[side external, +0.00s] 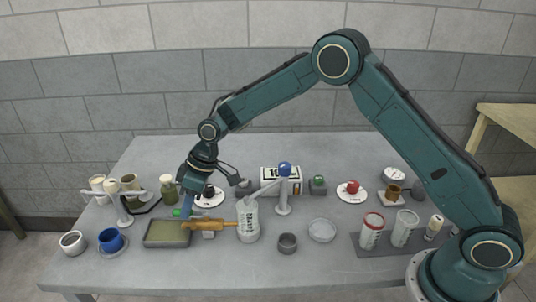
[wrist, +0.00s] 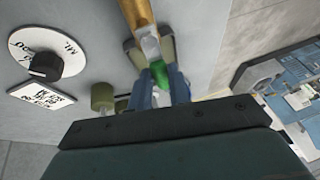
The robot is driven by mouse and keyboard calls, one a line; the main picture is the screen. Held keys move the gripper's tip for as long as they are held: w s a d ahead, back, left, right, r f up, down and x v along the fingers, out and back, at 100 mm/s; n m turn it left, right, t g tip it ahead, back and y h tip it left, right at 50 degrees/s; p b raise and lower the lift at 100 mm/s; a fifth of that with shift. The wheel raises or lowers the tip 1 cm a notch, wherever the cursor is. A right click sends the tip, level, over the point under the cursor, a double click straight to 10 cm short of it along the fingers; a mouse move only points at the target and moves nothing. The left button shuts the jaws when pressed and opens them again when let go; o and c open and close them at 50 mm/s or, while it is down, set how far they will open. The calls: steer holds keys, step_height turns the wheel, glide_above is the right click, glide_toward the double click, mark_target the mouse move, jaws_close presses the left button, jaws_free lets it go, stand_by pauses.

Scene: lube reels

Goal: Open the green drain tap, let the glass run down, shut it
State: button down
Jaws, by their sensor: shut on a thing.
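The green drain tap (side external: 177,212) is at the left of the bench, above a shallow tray (side external: 150,243). In the wrist view the green tap (wrist: 160,73) sits between my fingertips. My gripper (side external: 184,209) points down and is shut on the tap; its blue fingers (wrist: 161,86) hide part of it. An amber, tube-like glass (side external: 208,222) stretches right from near the tap. In the wrist view the amber glass (wrist: 137,14) has a clear or pale end towards the tap. I cannot tell its level, or whether the tap is open.
A white bottle (side external: 248,220) stands right of the glass. Dials, including one with a black knob (wrist: 44,66), sit behind.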

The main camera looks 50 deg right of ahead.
steer(key=shift+a+n, duration=0.1)
steer(key=shift+n, duration=0.2)
steer(key=n+g, duration=0.1)
steer(key=s+n, duration=0.1)
steer(key=n, duration=0.1)
steer(key=shift+a+g, duration=0.35)
steer(key=shift+g, duration=0.05)
steer(key=shift+s+n+g+h, duration=0.35)
steer(key=shift+s+n+g, duration=0.35)
steer(key=shift+n, duration=1.35)
steer(key=shift+s+n+g+h, duration=0.4)
steer(key=shift+s+n+g, duration=0.3)
steer(key=shift+n, duration=1.4)
steer(key=shift+s+n+g+h, duration=0.35)
steer(key=shift+s+n+g, duration=0.35)
steer(key=shift+n, duration=1.35)
steer(key=shift+r+n, duration=0.1)
steer(key=shift+n, duration=0.2)
steer(key=c, duration=1.3)
jaws_free()
